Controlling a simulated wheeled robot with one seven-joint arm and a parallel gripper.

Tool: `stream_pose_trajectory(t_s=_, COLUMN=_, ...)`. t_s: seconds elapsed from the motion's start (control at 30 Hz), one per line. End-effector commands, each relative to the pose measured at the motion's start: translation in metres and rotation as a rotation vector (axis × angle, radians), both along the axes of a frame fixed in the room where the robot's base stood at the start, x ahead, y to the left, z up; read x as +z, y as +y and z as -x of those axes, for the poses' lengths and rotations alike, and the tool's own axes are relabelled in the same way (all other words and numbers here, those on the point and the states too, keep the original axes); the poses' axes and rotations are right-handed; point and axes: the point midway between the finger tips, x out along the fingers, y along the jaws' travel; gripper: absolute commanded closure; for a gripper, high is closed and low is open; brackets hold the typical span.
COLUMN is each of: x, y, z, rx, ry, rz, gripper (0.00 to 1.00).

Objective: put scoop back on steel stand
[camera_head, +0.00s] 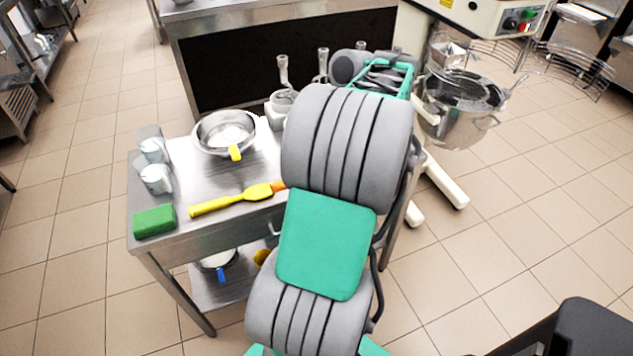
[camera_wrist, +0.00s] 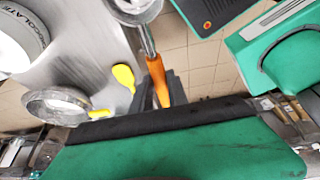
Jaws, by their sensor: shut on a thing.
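My gripper (camera_wrist: 166,92) shows in the wrist view as dark grey fingers, shut around the orange handle of a scoop (camera_wrist: 156,72). The scoop's steel shaft and rounded steel head run toward the top of that view, beside the edge of a steel surface. In the head view my arm hides the fingers and most of the scoop. A steel table-like stand (camera_head: 213,181) with a lower shelf is left of my arm; its top also shows in the wrist view (camera_wrist: 80,62). I cannot tell whether the scoop touches it.
The stand holds a green sponge (camera_head: 154,221), a yellow brush or spatula (camera_head: 238,199), a steel bowl (camera_head: 200,141) and clear cups (camera_head: 157,179). Bare steel lies between them. A steel pot (camera_head: 462,127) under a machine stands at right. Open tiled floor surrounds the stand.

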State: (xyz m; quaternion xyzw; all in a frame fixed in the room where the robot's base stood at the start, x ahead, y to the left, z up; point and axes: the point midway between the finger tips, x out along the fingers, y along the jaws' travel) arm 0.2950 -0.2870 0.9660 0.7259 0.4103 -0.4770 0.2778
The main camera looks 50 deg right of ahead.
Motion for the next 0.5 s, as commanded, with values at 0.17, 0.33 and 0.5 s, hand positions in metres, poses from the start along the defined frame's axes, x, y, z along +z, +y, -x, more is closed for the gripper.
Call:
stream_pose_trajectory(t_s=0.17, x=-0.015, y=-0.032, z=-0.020, rx=0.004, ry=0.002, rz=-0.004, gripper=1.00)
stream_pose_trajectory(t_s=0.33, x=-0.035, y=-0.073, z=-0.045, rx=0.002, ry=0.001, rz=-0.003, gripper=1.00)
stream_pose_trajectory(t_s=0.5, x=-0.075, y=-0.099, z=-0.063, rx=0.000, ry=0.001, rz=-0.003, gripper=1.00)
